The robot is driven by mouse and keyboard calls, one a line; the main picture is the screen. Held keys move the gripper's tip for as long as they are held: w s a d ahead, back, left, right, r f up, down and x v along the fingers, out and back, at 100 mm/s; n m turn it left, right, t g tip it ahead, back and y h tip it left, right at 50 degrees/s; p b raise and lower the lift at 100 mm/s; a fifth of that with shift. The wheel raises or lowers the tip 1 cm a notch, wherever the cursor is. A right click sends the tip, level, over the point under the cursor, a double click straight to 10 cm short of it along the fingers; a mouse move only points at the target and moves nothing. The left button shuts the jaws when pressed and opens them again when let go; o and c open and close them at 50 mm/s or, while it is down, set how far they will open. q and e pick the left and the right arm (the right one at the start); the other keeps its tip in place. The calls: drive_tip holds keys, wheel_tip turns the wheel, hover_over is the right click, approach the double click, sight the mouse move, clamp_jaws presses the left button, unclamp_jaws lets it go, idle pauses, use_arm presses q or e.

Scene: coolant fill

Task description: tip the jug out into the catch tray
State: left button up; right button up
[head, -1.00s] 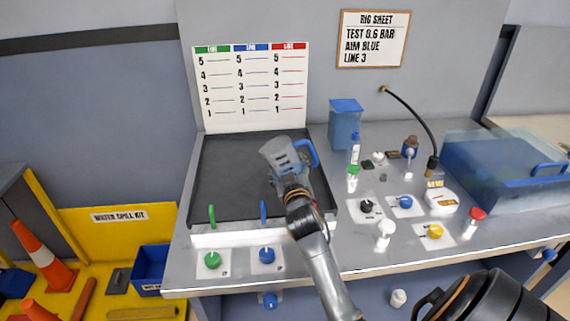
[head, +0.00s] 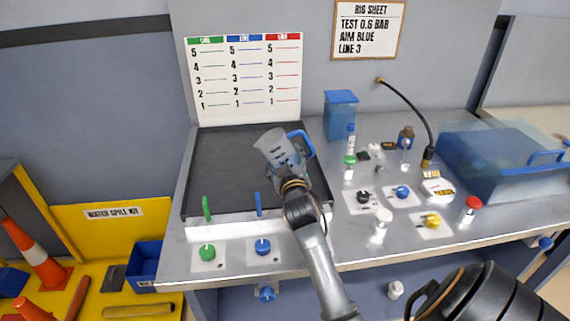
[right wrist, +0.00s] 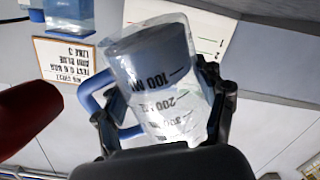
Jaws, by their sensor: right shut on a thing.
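The jug (head: 273,148) is clear with dark measuring marks and a blue handle. It is tilted, with its mouth up and to the left, above the right part of the dark catch tray (head: 222,165). My right gripper (head: 292,178) is shut on the jug's body. In the right wrist view the jug (right wrist: 160,85) sits between both fingers, with its handle to the left. I cannot tell whether any liquid is left in it, and no stream shows. My left gripper is not in view.
A board with coloured scales (head: 245,80) stands behind the tray. Right of the tray are a blue container (head: 340,115), several knobs and caps, and a black hose (head: 415,112). A translucent blue bin (head: 490,160) is at far right. Green and blue knobs line the front edge.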

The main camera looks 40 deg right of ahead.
sight(290, 146)
drive_tip(key=shift+r+p, duration=0.35)
drive_tip(key=shift+s+d+r+n+p, duration=0.25)
drive_tip(key=shift+r+n+p, duration=0.35)
drive_tip(key=shift+n, duration=0.2)
drive_tip(key=shift+d+r+n+g+p, duration=0.1)
drive_tip(key=shift+r+n+g+p, duration=0.2)
drive_tip(key=shift+n+p, duration=0.15)
drive_tip(key=shift+f, duration=0.1)
drive_tip(key=shift+r+n+p, duration=0.8)
drive_tip(key=shift+r+n, duration=0.05)
drive_tip(key=shift+r, duration=0.05)
drive_tip(key=shift+s+d+r+n+p, duration=0.1)
drive_tip(key=shift+r+n+p, duration=0.3)
drive_tip(key=shift+n, duration=0.1)
drive_tip(key=shift+f, duration=0.1)
drive_tip(key=shift+h, duration=0.3)
